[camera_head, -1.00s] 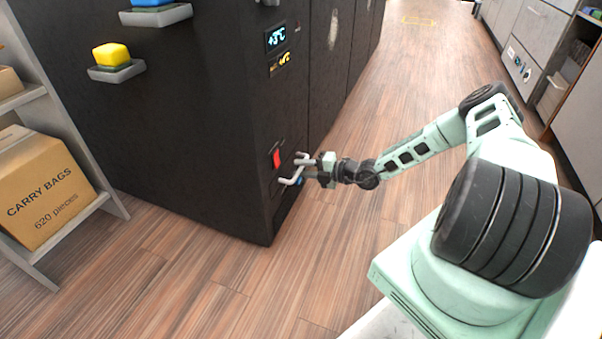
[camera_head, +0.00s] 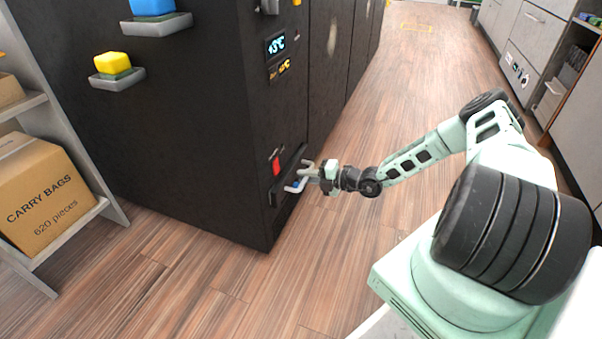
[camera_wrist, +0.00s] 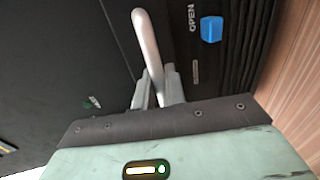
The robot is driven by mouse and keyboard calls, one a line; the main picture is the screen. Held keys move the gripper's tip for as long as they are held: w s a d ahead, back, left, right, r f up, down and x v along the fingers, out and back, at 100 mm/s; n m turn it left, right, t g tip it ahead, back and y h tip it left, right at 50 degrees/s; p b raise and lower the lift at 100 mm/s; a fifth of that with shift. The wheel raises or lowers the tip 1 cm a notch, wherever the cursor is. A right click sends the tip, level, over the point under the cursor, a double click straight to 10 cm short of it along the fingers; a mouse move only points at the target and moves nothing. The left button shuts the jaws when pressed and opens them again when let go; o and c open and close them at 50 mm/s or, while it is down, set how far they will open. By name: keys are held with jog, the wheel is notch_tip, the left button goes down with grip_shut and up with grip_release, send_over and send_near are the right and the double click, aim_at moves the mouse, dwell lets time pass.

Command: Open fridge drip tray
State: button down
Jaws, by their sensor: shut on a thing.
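The black fridge (camera_head: 190,120) stands left of my arm in the head view. The drip tray's dark front (camera_head: 286,178) is low on its side and seems to stand slightly out from the panel. A pale bar handle (camera_head: 295,188) is on it; the handle also shows in the wrist view (camera_wrist: 147,40). My gripper (camera_head: 313,174) is at the handle, with its fingers (camera_wrist: 158,84) shut on the bar.
A red switch (camera_head: 277,163) sits above the tray, below a temperature display (camera_head: 276,42). Small shelves with a yellow block (camera_head: 112,63) and a blue block (camera_head: 152,7) stick out of the fridge. A carton (camera_head: 45,195) is at left. The wooden floor (camera_head: 345,235) near the tray is clear.

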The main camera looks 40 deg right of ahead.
jog(key=f+p+v, duration=0.2)
jog(key=f+v, duration=0.1)
jog(key=v, duration=1.2)
jog(key=s+d+f+p+v, duration=0.1)
jog(key=f+p+v, duration=0.2)
jog(key=v, duration=1.2)
jog(key=shift+f, duration=0.25)
jog(key=c, duration=1.5)
grip_release()
jog(key=shift+c, duration=0.2)
jog(key=p+v, duration=0.4)
jog(key=v, duration=1.3)
jog(key=shift+s, duration=0.25)
jog(key=shift+d, duration=0.1)
